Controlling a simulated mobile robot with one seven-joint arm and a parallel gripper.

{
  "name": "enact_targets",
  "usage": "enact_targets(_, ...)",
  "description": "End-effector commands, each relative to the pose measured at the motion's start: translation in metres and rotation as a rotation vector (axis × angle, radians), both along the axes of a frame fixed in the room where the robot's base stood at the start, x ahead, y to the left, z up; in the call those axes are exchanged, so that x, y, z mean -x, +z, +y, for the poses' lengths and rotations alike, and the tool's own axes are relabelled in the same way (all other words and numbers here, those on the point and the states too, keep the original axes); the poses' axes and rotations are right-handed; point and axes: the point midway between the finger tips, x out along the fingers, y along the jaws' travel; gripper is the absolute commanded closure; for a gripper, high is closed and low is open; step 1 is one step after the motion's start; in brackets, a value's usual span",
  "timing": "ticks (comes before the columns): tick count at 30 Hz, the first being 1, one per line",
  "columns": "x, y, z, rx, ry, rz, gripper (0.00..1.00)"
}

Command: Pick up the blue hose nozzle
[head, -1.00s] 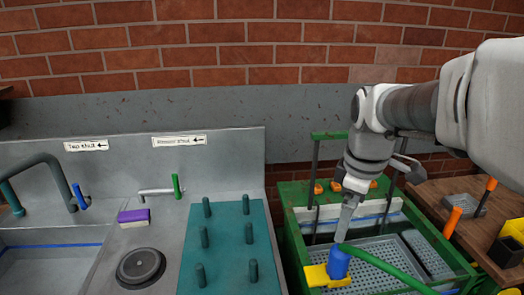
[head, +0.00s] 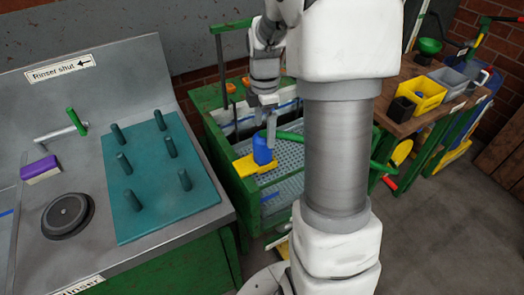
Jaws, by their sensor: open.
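The blue hose nozzle (head: 262,150) sits upright on a yellow holder (head: 247,166) inside the green-framed cart. A green hose (head: 290,136) runs from near its top toward the right. My gripper (head: 271,126) points down just above and slightly right of the nozzle, with its fingers open. One fingertip overlaps the nozzle's upper right edge in the picture. I cannot tell whether it touches.
The green cart (head: 228,150) has a grey perforated tray (head: 290,155). On the left, a steel sink counter (head: 95,240) carries a teal peg board (head: 150,205). A wooden bench (head: 437,112) with a yellow bin (head: 420,92) stands right. Floor at the right is open.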

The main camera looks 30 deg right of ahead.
Motion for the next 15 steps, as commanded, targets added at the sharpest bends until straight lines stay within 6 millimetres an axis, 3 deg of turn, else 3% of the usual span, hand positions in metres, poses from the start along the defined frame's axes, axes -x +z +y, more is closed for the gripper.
enact_targets(3, 0.0, -0.017, 0.0, 0.0, 0.0, 0.001, 0.0)
enact_targets(10, 0.0, -0.033, 0.001, 0.0, 0.0, 0.001, 0.0)
enact_targets(15, -0.001, -0.06, 0.003, 0.0, 0.001, 0.003, 0.0)
